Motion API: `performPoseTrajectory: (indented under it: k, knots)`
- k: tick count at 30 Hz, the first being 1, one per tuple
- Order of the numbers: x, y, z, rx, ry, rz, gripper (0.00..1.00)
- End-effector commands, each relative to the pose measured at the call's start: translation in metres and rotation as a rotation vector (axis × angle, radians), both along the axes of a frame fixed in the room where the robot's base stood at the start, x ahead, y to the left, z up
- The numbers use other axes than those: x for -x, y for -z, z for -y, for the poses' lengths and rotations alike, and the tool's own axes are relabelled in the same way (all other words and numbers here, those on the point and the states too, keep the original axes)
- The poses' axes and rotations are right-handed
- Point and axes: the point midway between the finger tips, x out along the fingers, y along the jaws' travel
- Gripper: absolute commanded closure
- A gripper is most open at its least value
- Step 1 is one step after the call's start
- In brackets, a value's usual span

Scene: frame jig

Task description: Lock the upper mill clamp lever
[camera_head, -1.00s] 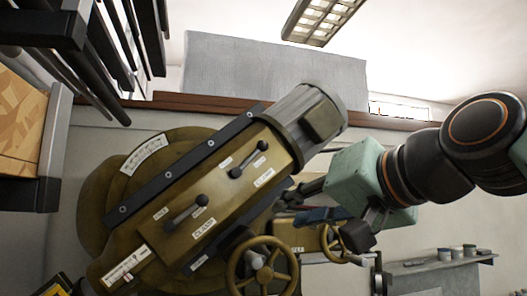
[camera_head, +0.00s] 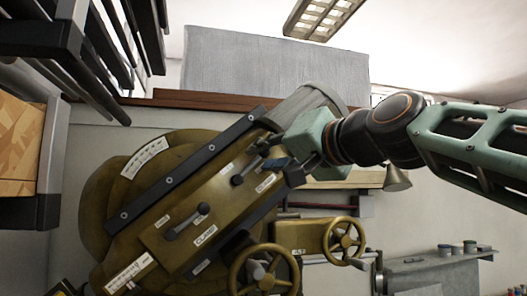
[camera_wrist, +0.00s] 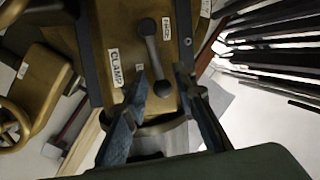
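The upper clamp lever (camera_head: 238,180) is a dark bar with round knobs on the brown mill head; my gripper hides part of it in the head view. In the wrist view the lever (camera_wrist: 153,55) runs between a CLAMP label (camera_wrist: 115,67) on the left and another label (camera_wrist: 166,28) on the right. My gripper (camera_wrist: 160,78) is open, with one blue-padded finger on each side of the lever's near knob (camera_wrist: 162,88). I cannot tell whether either finger touches it. In the head view my gripper (camera_head: 270,162) is over the panel's upper end.
A second, lower lever (camera_head: 187,221) sits on the same panel near its own CLAMP label (camera_head: 205,236). A black rail (camera_head: 185,170) runs along the panel. Handwheels (camera_head: 264,272) stand below, and a grey motor (camera_head: 312,103) is just above my gripper.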

Motion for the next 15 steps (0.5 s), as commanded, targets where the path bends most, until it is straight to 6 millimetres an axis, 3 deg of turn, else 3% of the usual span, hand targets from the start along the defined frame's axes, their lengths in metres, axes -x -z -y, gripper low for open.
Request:
performPoseTrajectory:
  k: [12, 15]
  knots:
    - [-0.0075, 0.0003, -0.0049, 0.001, 0.001, 0.001, 0.75]
    - [-0.0075, 0.0003, -0.0049, 0.001, 0.001, 0.001, 0.86]
